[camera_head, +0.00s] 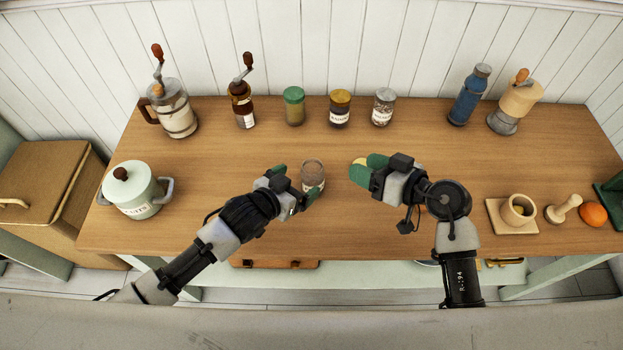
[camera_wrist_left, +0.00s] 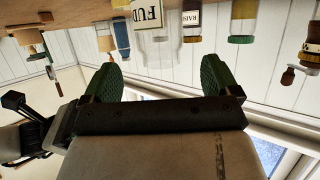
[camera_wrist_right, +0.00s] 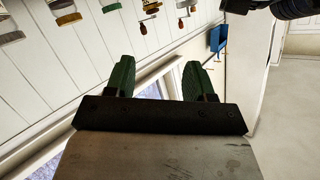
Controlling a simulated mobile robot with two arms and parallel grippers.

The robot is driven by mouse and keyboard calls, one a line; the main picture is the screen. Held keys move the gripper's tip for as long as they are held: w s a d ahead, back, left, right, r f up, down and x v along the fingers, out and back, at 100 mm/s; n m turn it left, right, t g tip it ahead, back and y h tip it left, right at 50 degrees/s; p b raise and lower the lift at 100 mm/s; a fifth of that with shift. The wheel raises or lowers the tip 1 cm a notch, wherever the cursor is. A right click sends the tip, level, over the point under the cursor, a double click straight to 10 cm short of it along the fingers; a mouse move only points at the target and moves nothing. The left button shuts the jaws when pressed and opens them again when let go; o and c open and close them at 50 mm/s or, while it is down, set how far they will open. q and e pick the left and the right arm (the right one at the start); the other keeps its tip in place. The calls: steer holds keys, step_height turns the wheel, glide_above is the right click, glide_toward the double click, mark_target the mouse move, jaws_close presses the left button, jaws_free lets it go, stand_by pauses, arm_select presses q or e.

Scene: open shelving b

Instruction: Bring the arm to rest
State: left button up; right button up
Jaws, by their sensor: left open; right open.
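My left gripper (camera_head: 298,182) is open beside a small brown-topped jar (camera_head: 313,170) in the middle of the table. In the left wrist view the green fingers (camera_wrist_left: 160,72) stand apart, and a labelled glass jar (camera_wrist_left: 148,18) shows beyond them, with nothing held. In the head view one fingertip overlaps the jar's lower part; I cannot tell whether they touch. My right gripper (camera_head: 370,168) is open over the table, right of the jar. In the right wrist view its fingers (camera_wrist_right: 157,80) are apart with nothing between them. A yellow patch beside its fingertips is partly hidden.
Along the back stand a white grinder (camera_head: 175,110), a brown mill (camera_head: 242,104), several jars (camera_head: 339,108), a blue bottle (camera_head: 468,96) and a moka pot (camera_head: 514,105).

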arm_select(q)
steer(key=shift+v, duration=2.75)
